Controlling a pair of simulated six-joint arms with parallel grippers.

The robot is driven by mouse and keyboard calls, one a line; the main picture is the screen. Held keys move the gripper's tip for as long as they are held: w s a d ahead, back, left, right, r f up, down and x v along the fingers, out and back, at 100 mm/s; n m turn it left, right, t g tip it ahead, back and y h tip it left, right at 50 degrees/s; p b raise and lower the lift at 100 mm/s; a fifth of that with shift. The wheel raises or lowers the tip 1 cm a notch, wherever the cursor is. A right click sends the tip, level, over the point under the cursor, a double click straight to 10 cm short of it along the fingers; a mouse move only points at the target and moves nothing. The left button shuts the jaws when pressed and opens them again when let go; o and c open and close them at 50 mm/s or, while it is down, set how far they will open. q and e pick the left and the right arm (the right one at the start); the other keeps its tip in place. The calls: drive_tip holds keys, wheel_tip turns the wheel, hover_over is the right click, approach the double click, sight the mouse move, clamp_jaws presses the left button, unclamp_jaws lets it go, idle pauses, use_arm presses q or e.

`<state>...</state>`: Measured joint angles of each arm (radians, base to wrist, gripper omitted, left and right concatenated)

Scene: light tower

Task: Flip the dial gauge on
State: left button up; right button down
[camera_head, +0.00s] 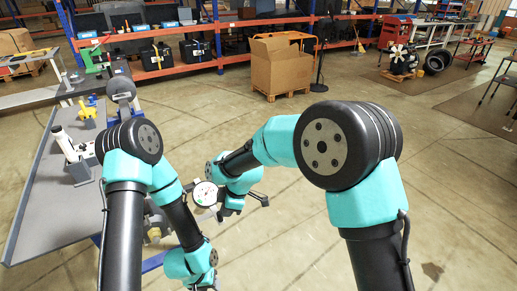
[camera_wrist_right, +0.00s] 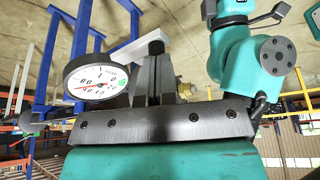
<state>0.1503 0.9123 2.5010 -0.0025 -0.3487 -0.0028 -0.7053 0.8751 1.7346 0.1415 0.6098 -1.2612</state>
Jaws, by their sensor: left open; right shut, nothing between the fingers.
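The dial gauge (camera_head: 205,194) has a round white face with a dark rim. In the right wrist view the gauge (camera_wrist_right: 95,82) shows a red needle and a green spot. A pale bar (camera_wrist_right: 127,50) runs behind the gauge towards my right fingertips. My right gripper (camera_head: 221,211) is right beside the gauge in the head view. In its wrist view the fingers (camera_wrist_right: 156,60) are together, just right of the dial, with nothing seen between them. Whether they touch the gauge, I cannot tell. My left gripper (camera_head: 204,287) is open, lower down and largely cut off by the bottom edge.
A grey workbench (camera_head: 60,205) on blue legs stands at the left. A white instrument (camera_head: 68,148) and a yellow item (camera_head: 87,111) stand on it. A cardboard box (camera_head: 281,68) sits farther back before the shelves. The floor on the right is mostly clear.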

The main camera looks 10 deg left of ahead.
drive_tip(key=shift+s+a, duration=0.45)
drive_tip(key=shift+s, duration=0.05)
drive_tip(key=shift+f, duration=0.1)
drive_tip(key=w+d+r, duration=0.1)
drive_tip(key=d+r, duration=0.6)
drive_tip(key=r, duration=0.2)
drive_tip(key=shift+w+d+r, duration=0.35)
drive_tip(key=shift+w, duration=0.05)
idle(0.4)
